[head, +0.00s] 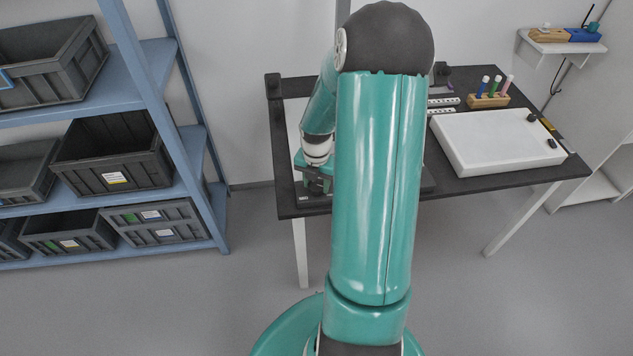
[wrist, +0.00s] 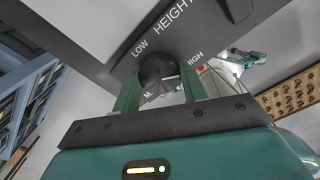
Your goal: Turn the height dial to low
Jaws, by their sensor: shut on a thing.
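The height dial (wrist: 157,67) is a dark round knob on a dark panel (wrist: 90,32) in the wrist view. White lettering around it reads HEIGHT, LOW, HIGH and a partly covered M. My gripper (wrist: 158,77) is shut on the dial, one green finger on each side. I cannot tell which label the dial points to. In the head view my gripper (head: 317,182) is low at the table's left front corner, and my arm hides much of that area. The dial does not show there.
The dark table (head: 470,190) carries a white slab-like tray (head: 490,140) and a wooden holder (head: 489,101) with coloured tubes on its right half. A blue shelf rack (head: 150,75) with grey crates stands to the left. The floor between rack and table is clear.

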